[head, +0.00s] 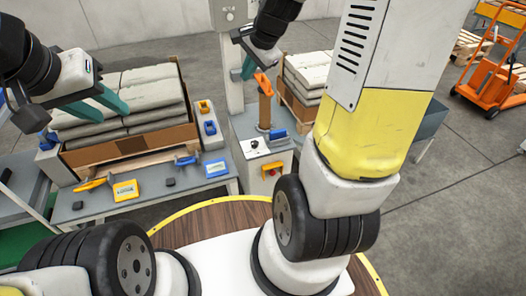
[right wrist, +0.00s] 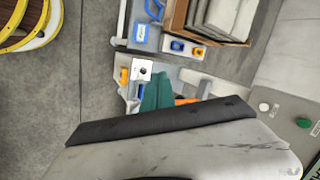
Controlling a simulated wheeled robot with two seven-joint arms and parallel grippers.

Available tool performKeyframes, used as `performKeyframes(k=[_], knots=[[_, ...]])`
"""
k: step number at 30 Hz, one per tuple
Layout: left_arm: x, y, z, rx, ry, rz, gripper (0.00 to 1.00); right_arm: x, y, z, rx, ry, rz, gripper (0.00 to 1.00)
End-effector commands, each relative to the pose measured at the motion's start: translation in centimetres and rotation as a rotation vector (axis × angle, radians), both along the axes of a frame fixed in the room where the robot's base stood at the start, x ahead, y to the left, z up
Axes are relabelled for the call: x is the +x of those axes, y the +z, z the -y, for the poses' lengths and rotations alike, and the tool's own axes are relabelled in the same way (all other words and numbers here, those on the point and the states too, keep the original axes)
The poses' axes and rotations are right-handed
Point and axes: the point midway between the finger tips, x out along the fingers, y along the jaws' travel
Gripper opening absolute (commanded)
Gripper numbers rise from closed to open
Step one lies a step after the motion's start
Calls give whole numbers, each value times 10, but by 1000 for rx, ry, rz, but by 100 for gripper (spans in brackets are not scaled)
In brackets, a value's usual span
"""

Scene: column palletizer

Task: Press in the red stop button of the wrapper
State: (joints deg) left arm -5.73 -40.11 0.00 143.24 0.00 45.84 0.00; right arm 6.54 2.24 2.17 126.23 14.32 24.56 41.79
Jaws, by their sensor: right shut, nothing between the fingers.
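A red button on a yellow plate (head: 272,170) is on the front of a light grey pedestal (head: 268,187) near the middle of the head view. The pedestal's top has a white plate with a black knob, which also shows in the right wrist view (right wrist: 143,70). My right gripper (head: 248,70) is shut and empty, above and behind the pedestal, apart from the button. Its teal fingers also show in the right wrist view (right wrist: 157,94). My left gripper (head: 108,103) has its two teal fingers apart, in front of stacked sacks at the left.
A grey table (head: 95,208) holds blue and yellow items. Sacks (head: 155,88) lie on a pallet behind it. A panel with a green button (right wrist: 303,122) is at right in the wrist view. An orange truck (head: 490,85) stands far right.

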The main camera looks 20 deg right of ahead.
Motion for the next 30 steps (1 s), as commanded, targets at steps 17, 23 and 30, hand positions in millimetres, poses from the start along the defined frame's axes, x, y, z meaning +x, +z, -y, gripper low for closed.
performKeyframes(k=[17, 23, 30], knots=[[0, 0, 0, 0, 0, 0, 36, 104, -230, 74, 389, -931, -240, 0], [0, 0, 0, 0, 0, 0, 36, 102, -331, 100, 495, -1280, -305, 0], [0, 0, 0, 0, 0, 0, 36, 72, -448, 122, 587, -1687, -352, 0]])
